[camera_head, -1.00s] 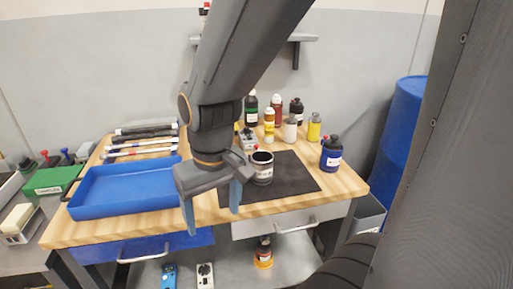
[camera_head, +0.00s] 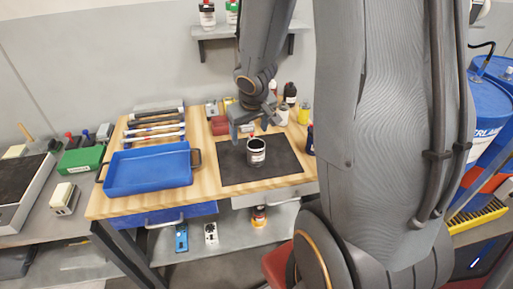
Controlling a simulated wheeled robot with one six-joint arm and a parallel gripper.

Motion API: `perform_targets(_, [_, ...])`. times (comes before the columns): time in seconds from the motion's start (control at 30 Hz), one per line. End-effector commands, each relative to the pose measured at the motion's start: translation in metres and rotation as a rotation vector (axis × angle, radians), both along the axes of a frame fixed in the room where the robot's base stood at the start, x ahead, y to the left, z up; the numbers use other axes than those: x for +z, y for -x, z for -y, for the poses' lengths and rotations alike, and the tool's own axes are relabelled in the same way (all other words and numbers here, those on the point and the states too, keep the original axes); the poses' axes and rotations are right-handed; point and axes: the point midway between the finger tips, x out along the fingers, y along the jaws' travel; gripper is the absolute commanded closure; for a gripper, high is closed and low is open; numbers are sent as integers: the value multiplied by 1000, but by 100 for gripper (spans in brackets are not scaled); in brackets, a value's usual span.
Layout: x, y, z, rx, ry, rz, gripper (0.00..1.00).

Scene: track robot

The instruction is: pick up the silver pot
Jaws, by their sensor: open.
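The silver pot (camera_head: 256,153) stands upright on the black mat (camera_head: 283,165) on the wooden workbench. It is a small open-topped metal can with a dark inside and a pale label. My gripper (camera_head: 250,132) is over the bench, just above and behind the pot in the picture, with its blue fingers apart. Nothing shows between the fingers. I cannot tell whether a finger touches the pot's rim.
A blue tray (camera_head: 150,169) lies left of the mat, with several brushes or markers behind it. Several bottles stand behind the mat, partly hidden by my arm. Bare mat lies around the pot.

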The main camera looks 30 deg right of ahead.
Motion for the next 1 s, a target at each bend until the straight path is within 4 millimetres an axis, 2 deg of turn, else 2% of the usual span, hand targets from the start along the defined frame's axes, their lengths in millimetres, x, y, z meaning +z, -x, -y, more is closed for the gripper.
perform_targets(0.1, [-28,-20,22,25,-25,17,28])
perform_targets(0.3, [-63,-32,38,71,-95,17,28])
perform_targets(0.8, [-101,-41,41,92,-132,7,28])
perform_targets(1.0, [-109,-44,41,91,-131,7,28])
